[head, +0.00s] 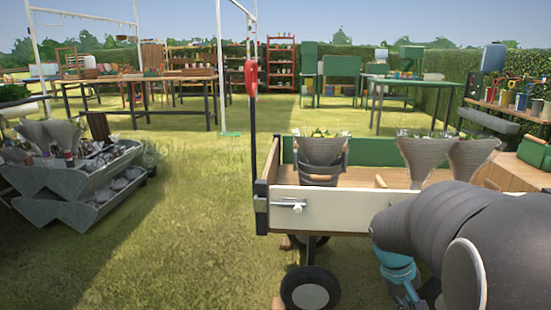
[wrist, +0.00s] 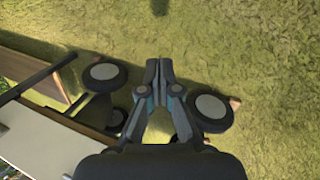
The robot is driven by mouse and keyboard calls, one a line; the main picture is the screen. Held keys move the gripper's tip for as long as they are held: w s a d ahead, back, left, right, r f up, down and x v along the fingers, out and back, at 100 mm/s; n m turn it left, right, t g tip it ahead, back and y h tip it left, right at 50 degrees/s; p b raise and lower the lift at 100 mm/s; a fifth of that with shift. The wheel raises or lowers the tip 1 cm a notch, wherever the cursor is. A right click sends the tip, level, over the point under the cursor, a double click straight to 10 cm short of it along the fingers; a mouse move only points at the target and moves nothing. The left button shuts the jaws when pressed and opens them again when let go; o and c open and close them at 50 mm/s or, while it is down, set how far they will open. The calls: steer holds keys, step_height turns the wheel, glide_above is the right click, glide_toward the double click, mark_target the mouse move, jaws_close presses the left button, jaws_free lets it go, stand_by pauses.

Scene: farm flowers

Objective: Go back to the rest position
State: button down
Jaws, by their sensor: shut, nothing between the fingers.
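My gripper (wrist: 158,68) is shut and empty in the wrist view, with its fingertips together over the grass. A cart wheel (wrist: 212,107) lies to its right and another wheel (wrist: 104,75) to its left in that view. In the head view my dark arm fills the lower right, in front of the cart (head: 345,218). The gripper's fingertips do not show in the head view.
The wooden cart holds grey buckets (head: 320,153) and cone-shaped wraps (head: 425,158). Grey troughs (head: 75,200) with wrapped bunches stand at the left. Tables (head: 140,82) and shelves line the back. Open grass (head: 190,220) lies between the troughs and the cart.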

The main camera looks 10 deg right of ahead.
steer(key=s+a+r+t+y+p, duration=0.1)
steer(key=s+a+r, duration=0.4)
steer(key=a, duration=0.5)
steer(key=s+a+r+t+y+p, duration=0.2)
steer(key=s+a+r+t, duration=0.3)
steer(key=a+r, duration=0.3)
steer(key=shift+s+a+n+y, duration=0.25)
steer(key=shift+a+n+y, duration=0.15)
steer(key=shift+a, duration=0.7)
steer(key=shift+r, duration=0.1)
